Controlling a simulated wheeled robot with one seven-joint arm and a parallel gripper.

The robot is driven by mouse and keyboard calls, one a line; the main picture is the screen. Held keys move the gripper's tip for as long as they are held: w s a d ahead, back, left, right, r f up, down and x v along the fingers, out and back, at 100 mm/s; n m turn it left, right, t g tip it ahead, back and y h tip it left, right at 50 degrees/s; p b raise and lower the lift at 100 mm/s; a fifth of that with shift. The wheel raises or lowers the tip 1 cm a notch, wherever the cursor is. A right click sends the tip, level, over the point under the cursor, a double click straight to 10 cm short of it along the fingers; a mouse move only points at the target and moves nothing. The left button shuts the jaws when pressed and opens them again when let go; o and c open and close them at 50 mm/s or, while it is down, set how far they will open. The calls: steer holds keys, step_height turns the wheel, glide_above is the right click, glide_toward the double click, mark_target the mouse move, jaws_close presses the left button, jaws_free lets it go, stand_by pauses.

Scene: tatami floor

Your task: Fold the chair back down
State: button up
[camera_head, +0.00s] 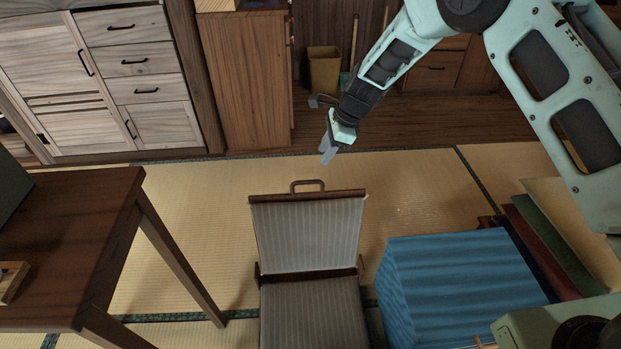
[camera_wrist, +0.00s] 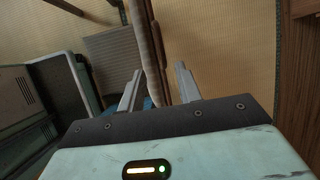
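The chair is a legless floor chair with a grey ribbed seat (camera_head: 312,315) and a grey ribbed back (camera_head: 308,235). The back is raised, with a dark wood top rail and a small loop handle (camera_head: 308,184) at its top. My gripper (camera_head: 328,150) is above and just right of the handle, apart from the chair in the head view. In the wrist view my gripper (camera_wrist: 158,82) is open, its two fingers spread. A brown wooden rail (camera_wrist: 148,50) shows between the fingers, with a grey ribbed surface (camera_wrist: 115,55) left of it. I cannot tell how far below the fingers the rail is.
A blue ribbed block (camera_head: 455,285) stands close right of the chair. A dark wooden table (camera_head: 80,230) is at the left. Cabinets (camera_head: 130,75) and a bin (camera_head: 324,72) line the back. The tatami behind the chair is clear.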

mark_target(308, 181)
steer(key=b+x, duration=0.1)
steer(key=x, duration=1)
steer(key=shift+d+b, duration=0.1)
steer(key=shift+b, duration=0.2)
jaws_close()
